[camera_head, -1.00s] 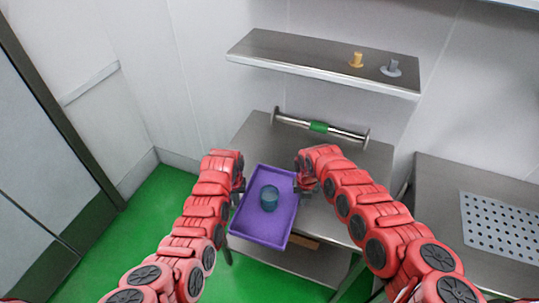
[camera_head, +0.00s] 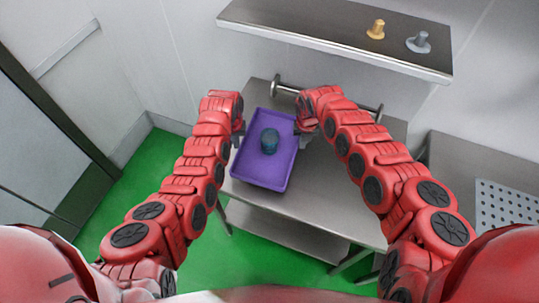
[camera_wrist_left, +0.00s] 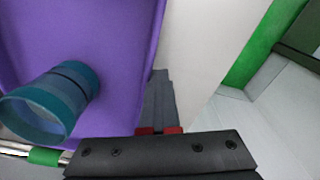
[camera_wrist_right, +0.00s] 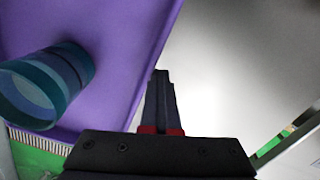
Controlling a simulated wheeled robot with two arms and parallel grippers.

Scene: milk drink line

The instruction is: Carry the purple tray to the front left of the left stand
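The purple tray (camera_head: 262,178) is level at the left part of the steel left stand (camera_head: 330,190), near its front left; I cannot tell whether it touches the top. A teal cup (camera_head: 269,141) stands upright inside it. My left gripper (camera_head: 238,134) is at the tray's left rim and my right gripper (camera_head: 301,130) at its right rim. In the left wrist view the tray rim (camera_wrist_left: 128,120) runs against the closed-looking fingers (camera_wrist_left: 158,100). The right wrist view shows the same at the tray's other rim (camera_wrist_right: 130,105), beside the fingers (camera_wrist_right: 160,100).
A wall shelf (camera_head: 320,40) with a yellow peg (camera_head: 376,29) and a grey peg (camera_head: 418,42) hangs above the back. A second steel table with a perforated plate (camera_head: 508,207) stands at the right. Green floor (camera_head: 150,185) is clear at the left.

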